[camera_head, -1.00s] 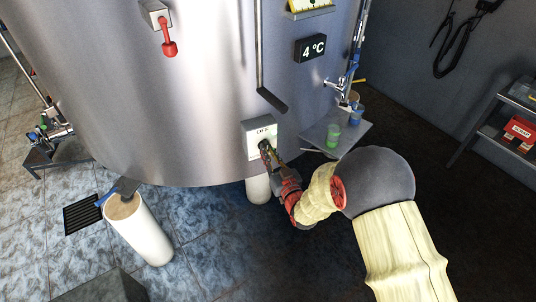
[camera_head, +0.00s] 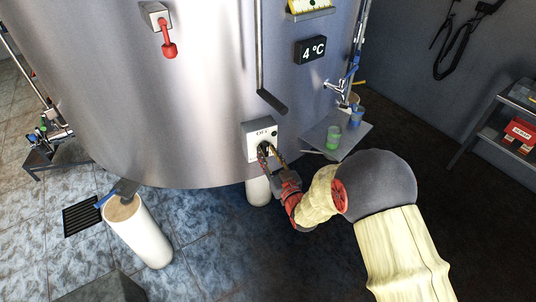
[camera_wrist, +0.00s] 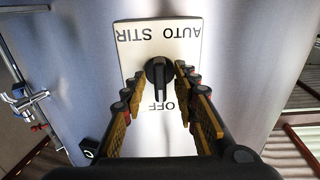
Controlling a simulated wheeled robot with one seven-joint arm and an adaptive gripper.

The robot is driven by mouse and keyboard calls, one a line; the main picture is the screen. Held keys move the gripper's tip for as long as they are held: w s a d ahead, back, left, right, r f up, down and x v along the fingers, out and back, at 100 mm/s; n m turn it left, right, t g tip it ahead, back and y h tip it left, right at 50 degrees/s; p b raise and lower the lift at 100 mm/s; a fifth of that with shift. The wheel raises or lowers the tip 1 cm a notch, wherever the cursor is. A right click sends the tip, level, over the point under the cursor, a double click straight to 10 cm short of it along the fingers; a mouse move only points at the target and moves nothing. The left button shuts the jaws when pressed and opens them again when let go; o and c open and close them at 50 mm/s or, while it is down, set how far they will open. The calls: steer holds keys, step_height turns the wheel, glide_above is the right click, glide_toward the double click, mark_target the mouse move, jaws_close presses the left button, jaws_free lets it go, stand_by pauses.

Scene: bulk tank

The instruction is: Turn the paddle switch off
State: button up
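The paddle switch is a black knob (camera_wrist: 159,75) on a white plate (camera_wrist: 187,35) low on the tank's front. In the wrist view the plate appears upside down, with AUTO STIR at the top and OFF at the bottom. The knob's narrow end points down toward OFF. In the head view its box (camera_head: 251,144) has OFF along the top, and the knob is mostly hidden by my fingers. My gripper (camera_wrist: 158,72) is open, one finger on each side of the knob, with a visible gap on both sides. It also shows in the head view (camera_head: 271,151).
The steel tank (camera_head: 200,100) curves behind the switch. A black-tipped lever (camera_head: 272,101) hangs just above the box. A small shelf with a green cup (camera_head: 333,137) is close on the right.

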steer(key=v, duration=1.2)
stand_by(0.5)
